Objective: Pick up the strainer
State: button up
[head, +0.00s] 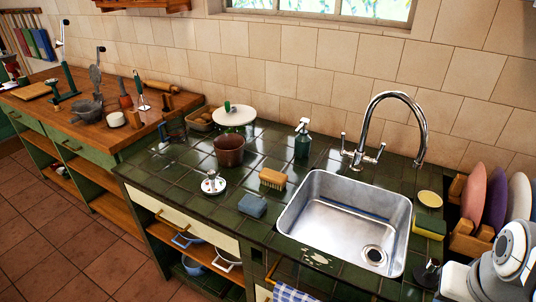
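I cannot tell for certain which thing is the strainer. A small round metal piece with a raised knob (213,183), shaped like a sink strainer, sits on the dark green tiled counter (175,178), left of the sink. A grey metal bowl with a handle (87,111) stands on the wooden worktop at the far left and could also be a strainer. My white arm shows at the lower right corner, away from both. My gripper is not clearly in view.
The steel sink (318,190) has a tall tap (419,135) behind it. A brush (272,179) and blue-grey sponge (252,205) lie near the knobbed piece; a brown pot (229,151) stands behind it. Plates (497,200) stand in a rack at right. A small dark upright item (431,268) is near my arm.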

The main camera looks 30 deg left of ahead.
aim_at(213, 185)
jog(key=z, duration=0.05)
jog(key=k, duration=0.6)
jog(key=u, duration=1.45)
jog(key=i, duration=0.55)
jog(key=u, duration=0.05)
